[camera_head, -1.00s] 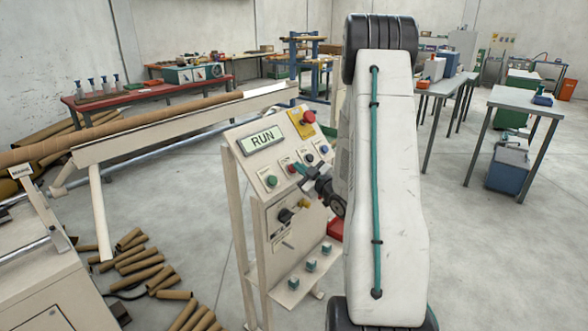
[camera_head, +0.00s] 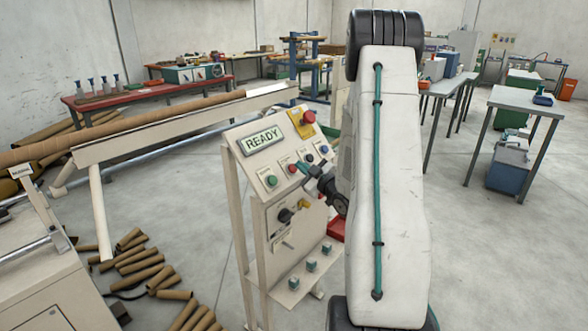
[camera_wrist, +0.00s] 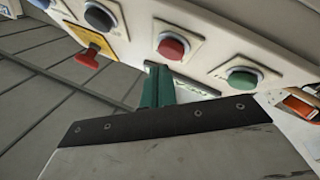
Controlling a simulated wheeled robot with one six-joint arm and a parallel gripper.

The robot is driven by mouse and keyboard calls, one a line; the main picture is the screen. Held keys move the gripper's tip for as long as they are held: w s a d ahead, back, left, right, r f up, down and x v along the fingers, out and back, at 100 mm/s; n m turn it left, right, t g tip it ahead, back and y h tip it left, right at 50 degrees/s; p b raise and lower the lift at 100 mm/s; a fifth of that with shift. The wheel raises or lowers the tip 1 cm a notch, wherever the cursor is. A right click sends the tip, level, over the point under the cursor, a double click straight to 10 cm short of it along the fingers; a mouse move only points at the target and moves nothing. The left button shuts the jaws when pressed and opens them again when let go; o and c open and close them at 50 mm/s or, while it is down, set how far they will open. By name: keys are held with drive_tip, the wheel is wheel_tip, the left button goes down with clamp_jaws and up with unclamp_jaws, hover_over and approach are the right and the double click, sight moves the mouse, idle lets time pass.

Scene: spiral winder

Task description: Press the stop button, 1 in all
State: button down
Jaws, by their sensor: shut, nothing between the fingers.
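The control panel (camera_head: 252,164) stands left of my arm, and its display (camera_head: 262,140) reads READY. The small red button (camera_head: 292,168), apparently the stop button, sits between a green button (camera_head: 271,181) and a dark button (camera_head: 309,157). In the wrist view the red button (camera_wrist: 173,46) is just above my teal fingertips (camera_wrist: 158,86), with the green button (camera_wrist: 243,78) to its right. My gripper (camera_head: 303,169) is shut and empty, close in front of the panel and apart from the red button. The label near the fingertips is partly hidden.
A red mushroom button (camera_head: 308,117) on a yellow plate sits at the panel's upper right. A selector knob (camera_head: 285,215) is lower down. Cardboard tubes (camera_head: 140,262) lie on the floor left of the panel. Open floor lies to the right.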

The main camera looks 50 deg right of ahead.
idle(0.3)
drive_tip(key=s+r, duration=0.1)
drive_tip(key=s, duration=0.1)
drive_tip(key=s+r, duration=0.2)
drive_tip(key=shift+d+r, duration=0.1)
drive_tip(key=shift+d, duration=0.05)
idle(1.0)
